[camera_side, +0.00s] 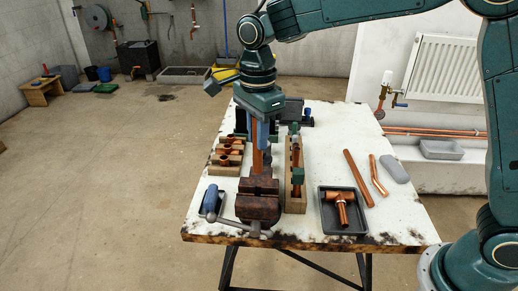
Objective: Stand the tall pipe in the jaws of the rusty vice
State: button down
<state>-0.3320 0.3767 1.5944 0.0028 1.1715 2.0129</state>
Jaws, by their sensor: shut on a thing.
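The rusty vice (258,207) stands at the near left of the white table, its jaws facing up. My gripper (260,132) points down above it, shut on an upright copper pipe (257,160). The pipe's upper part is between the fingers. Its lower end meets the top of the vice in this view; I cannot tell whether it is between the jaws or just above or behind them.
A wooden block with copper fittings (228,155) is left of the pipe, and a wooden rack (295,188) is close on the right. A dark tray (329,217) holds a copper tee. A loose pipe (358,178) and a bent pipe (378,175) lie further right.

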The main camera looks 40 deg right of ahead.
aim_at(258, 171)
jog(key=shift+f, duration=0.2)
jog(key=shift+f, duration=2.2)
jog(key=shift+f, duration=0.55)
jog(key=shift+f, duration=0.35)
jog(key=shift+f, duration=0.1)
jog(key=shift+f, duration=1.3)
jog(key=shift+f, duration=0.1)
jog(key=shift+f, duration=1.3)
